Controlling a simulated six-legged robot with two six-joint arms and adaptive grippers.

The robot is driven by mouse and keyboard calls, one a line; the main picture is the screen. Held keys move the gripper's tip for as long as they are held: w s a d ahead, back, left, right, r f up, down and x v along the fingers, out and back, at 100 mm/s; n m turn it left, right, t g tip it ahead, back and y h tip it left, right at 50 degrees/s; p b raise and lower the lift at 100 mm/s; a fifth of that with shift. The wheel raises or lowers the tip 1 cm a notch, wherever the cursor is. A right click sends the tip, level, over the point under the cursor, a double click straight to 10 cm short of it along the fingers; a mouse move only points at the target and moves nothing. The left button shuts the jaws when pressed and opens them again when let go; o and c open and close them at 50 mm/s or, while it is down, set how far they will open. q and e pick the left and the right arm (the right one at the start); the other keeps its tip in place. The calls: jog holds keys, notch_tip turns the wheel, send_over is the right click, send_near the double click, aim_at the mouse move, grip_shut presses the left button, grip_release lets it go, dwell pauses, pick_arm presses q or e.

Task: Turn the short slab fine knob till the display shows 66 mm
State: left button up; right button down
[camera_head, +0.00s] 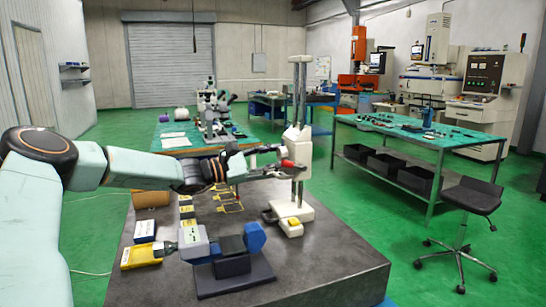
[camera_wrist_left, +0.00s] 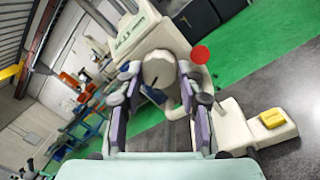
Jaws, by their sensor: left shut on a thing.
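A cream height gauge with twin columns (camera_head: 301,80) stands on the dark slab (camera_head: 335,255). Its slider head (camera_head: 299,147) is partway up the columns. My left gripper (camera_head: 282,168) reaches it from the left. In the left wrist view, the fingers (camera_wrist_left: 158,88) are shut on a round cream knob (camera_wrist_left: 158,68) with a dark mark on its face, one finger on each side. A red ball (camera_wrist_left: 200,54) sits just right of the knob. Green lettering shows on the head behind the knob, but no display figure is readable. My right gripper is not in view.
The gauge base has a yellow block (camera_head: 293,221) on it. A blue and grey instrument (camera_head: 232,247) lies in front on the slab, with a yellow box (camera_head: 141,256) at its left. A microscope (camera_head: 214,112) stands behind. Green floor is free to the right, before a stool (camera_head: 472,196).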

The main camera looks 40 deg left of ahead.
pick_arm(q)
jog(key=o, duration=1.2)
jog(key=shift+s+f, duration=0.1)
jog(key=shift+s, duration=0.05)
jog(key=shift+c, duration=0.2)
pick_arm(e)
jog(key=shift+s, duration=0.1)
